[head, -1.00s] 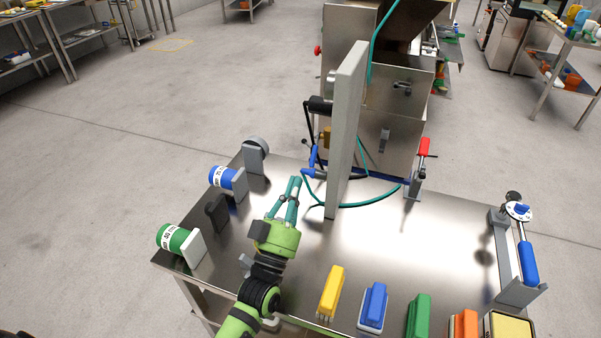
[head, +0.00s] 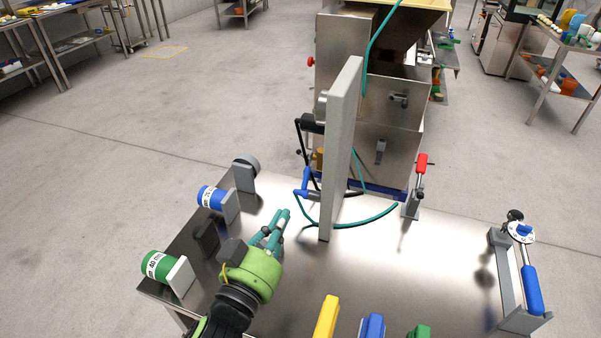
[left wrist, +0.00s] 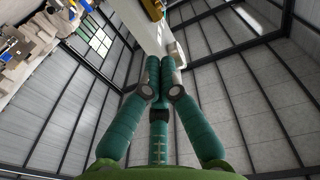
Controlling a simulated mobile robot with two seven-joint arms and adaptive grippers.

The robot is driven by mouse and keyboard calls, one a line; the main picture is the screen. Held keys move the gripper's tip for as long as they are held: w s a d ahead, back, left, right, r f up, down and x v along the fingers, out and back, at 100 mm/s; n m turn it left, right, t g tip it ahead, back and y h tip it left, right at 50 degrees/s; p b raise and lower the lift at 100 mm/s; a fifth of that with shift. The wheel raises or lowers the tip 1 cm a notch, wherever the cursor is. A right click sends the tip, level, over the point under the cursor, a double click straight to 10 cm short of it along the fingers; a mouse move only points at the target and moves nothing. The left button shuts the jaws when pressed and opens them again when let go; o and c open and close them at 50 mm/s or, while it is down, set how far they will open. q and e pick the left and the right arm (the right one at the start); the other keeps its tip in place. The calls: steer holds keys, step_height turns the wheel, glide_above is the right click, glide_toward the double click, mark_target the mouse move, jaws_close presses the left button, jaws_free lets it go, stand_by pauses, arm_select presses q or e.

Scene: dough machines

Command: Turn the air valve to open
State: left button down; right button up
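My left gripper (head: 284,212) is above the steel table, left of the upright grey panel (head: 343,150). Its teal fingers point up and right, towards the panel's lower part, and are clear of it. In the left wrist view the fingertips (left wrist: 158,72) meet with nothing between them. The panel is seen nearly edge-on, so its left face is mostly hidden. Black and blue fittings (head: 307,184) with hoses show beside it. I cannot tell surely which part is the air valve. My right gripper is out of view.
Yellow (head: 327,316), blue and green blocks line the front. A teal hose (head: 370,220) lies near the panel. A steel machine (head: 390,140) stands behind. The table's middle right is clear.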

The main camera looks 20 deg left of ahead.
arm_select(q)
steer(key=p, duration=0.2)
glide_toward(306, 168)
step_height(306, 168, up, 4)
steer(key=w, duration=0.2)
steer(key=shift+n+y, duration=0.3)
steer(key=shift+w+d+f, duration=0.2)
steer(key=shift+w+f, duration=1.45)
steer(key=shift+f, duration=0.1)
